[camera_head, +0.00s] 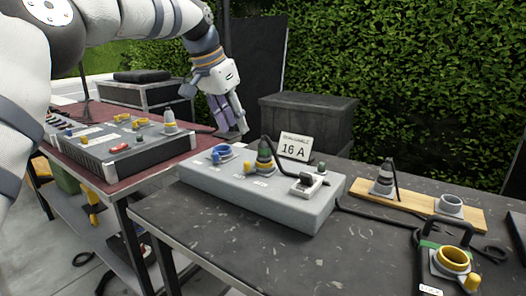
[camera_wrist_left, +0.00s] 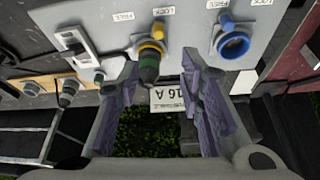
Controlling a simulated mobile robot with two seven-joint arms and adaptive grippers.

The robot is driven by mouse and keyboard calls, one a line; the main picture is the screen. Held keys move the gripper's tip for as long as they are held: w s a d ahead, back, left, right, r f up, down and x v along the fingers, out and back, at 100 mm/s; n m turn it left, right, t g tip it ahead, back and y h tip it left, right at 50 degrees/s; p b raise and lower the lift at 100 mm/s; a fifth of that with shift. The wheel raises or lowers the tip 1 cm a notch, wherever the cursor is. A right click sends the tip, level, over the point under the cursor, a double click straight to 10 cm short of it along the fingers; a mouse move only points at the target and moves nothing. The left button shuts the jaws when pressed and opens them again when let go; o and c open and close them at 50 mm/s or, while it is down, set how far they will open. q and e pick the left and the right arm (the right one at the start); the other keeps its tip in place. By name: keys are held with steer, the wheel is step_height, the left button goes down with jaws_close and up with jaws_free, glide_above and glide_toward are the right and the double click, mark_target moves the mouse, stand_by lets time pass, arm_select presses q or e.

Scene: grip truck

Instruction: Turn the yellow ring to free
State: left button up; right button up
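On the grey box (camera_head: 265,195) stands a dark plug with a green band (camera_head: 264,150). A yellow ring tab (camera_head: 249,167) shows at the plug's base. In the left wrist view, the yellow ring (camera_wrist_left: 158,30) is at the base of the green-banded plug (camera_wrist_left: 149,66), near small printed labels (camera_wrist_left: 125,16) too blurred to read surely. My left gripper (camera_head: 234,130) hangs above and behind the box, apart from the plug. In the wrist view its two fingers (camera_wrist_left: 163,88) are spread and empty, on either side of the plug in the picture. My right gripper is not in view.
A blue socket (camera_head: 221,153) is left of the plug; a switch (camera_head: 305,184) and cable are right. A "16 A" card (camera_head: 294,148) stands behind. A wooden board (camera_head: 415,203) and a yellow-rimmed socket (camera_head: 452,258) lie right. The front tabletop is clear.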

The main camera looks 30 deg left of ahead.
arm_select(q)
glide_toward(247, 162)
step_height(247, 162, down, 2)
steer(key=x, duration=0.6)
steer(key=shift+w+d+f+b, duration=0.1)
steer(key=shift+w+f+b, duration=0.1)
steer(key=shift+w+b, duration=0.25)
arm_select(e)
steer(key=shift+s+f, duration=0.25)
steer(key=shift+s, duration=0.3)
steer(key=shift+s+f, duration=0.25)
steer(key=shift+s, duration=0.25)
arm_select(q)
steer(key=shift+c, duration=0.5)
jaws_close()
